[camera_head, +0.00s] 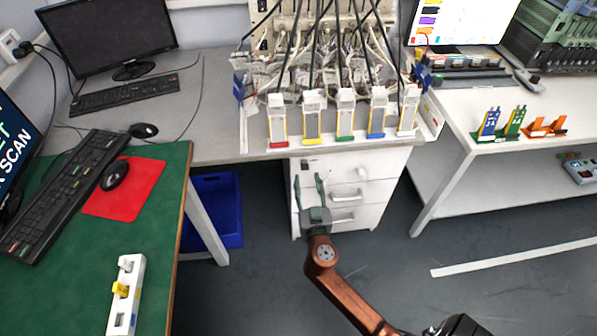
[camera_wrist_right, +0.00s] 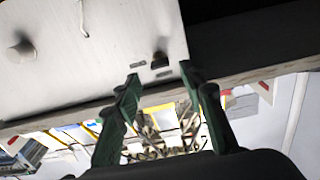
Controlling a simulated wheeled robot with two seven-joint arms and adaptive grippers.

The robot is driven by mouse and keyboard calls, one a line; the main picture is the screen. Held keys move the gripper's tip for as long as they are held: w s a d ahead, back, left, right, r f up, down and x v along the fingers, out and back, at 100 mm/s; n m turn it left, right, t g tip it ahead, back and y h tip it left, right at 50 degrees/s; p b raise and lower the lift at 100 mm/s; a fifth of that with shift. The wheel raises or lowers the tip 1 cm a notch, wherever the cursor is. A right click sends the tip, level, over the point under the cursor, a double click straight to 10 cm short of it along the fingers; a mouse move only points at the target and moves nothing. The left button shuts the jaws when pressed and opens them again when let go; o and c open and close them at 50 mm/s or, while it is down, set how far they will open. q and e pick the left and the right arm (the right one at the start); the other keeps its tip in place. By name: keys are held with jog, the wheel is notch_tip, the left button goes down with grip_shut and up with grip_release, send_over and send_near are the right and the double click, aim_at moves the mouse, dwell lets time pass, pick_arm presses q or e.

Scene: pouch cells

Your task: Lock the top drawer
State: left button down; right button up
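The white drawer cabinet (camera_head: 376,206) stands under the grey desk, with its top drawer (camera_head: 378,166) just below the desk edge. All drawers look closed. In the right wrist view, the pale drawer front (camera_wrist_right: 95,60) carries a small dark lock-like part (camera_wrist_right: 160,61). Whether it is locked cannot be told. My right gripper (camera_head: 308,178) is open and empty in front of the cabinet's left side. In the right wrist view its green fingers (camera_wrist_right: 160,77) stand apart, with the dark part between and just beyond their tips. My left gripper is not in view.
The desk (camera_head: 215,145) overhangs the cabinet; several pouch-cell holders stand along its front edge. A blue bin (camera_head: 215,212) sits on the floor left of the cabinet. A green table (camera_head: 60,285) is at left, a white bench (camera_head: 470,180) at right. The floor in front is clear.

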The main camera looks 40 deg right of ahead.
jog(key=x, duration=0.5)
jog(key=shift+w+f+b, duration=0.1)
jog(key=shift+b, duration=0.25)
jog(key=shift+c, duration=0.6)
grip_shut()
